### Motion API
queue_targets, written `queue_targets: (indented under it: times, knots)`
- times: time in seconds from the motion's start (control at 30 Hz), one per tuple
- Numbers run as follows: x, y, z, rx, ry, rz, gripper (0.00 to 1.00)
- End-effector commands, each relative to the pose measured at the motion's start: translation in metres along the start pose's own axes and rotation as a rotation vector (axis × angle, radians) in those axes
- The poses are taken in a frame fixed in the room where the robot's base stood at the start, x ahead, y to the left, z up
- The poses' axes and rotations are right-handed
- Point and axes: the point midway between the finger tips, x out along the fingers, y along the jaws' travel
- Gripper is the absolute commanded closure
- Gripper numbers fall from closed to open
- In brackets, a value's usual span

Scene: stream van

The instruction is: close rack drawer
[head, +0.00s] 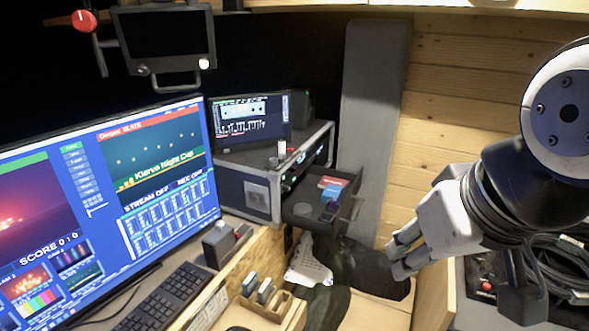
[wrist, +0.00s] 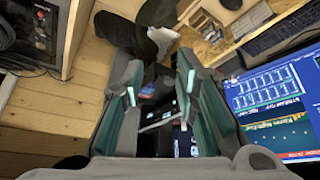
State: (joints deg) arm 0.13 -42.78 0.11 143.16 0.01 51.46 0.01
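The rack drawer (head: 303,221) is pulled out from the front of the black-and-silver rack case (head: 262,193). It holds a red box, a blue box and small dark items. My gripper (head: 394,256) is in front of and to the right of the drawer, apart from it in the head view. In the wrist view, my gripper's two fingers (wrist: 158,85) are spread with nothing held. Dark gear and small lit items show between and beyond them; I cannot tell how far below they lie.
A monitor (head: 120,200), keyboard (head: 165,297) and small control box (head: 226,244) fill the desk at left. A wooden organiser (head: 266,302) stands at the desk edge. A grey panel (head: 372,110) leans behind the drawer. Coiled cables (head: 565,270) lie at right.

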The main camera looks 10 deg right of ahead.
Motion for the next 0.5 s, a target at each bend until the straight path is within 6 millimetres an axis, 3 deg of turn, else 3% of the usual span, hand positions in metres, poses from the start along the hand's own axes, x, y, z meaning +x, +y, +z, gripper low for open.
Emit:
queue_targets:
  times: [0.03,0.1,0.27,0.5]
  knots:
    - [0.002,0.000,-0.003,0.002,-0.002,0.005,0.90]
    - [0.007,0.001,-0.010,0.006,-0.006,0.015,1.00]
    - [0.030,0.005,-0.041,0.025,-0.019,0.052,1.00]
    - [0.082,0.013,-0.093,0.057,-0.036,0.079,1.00]
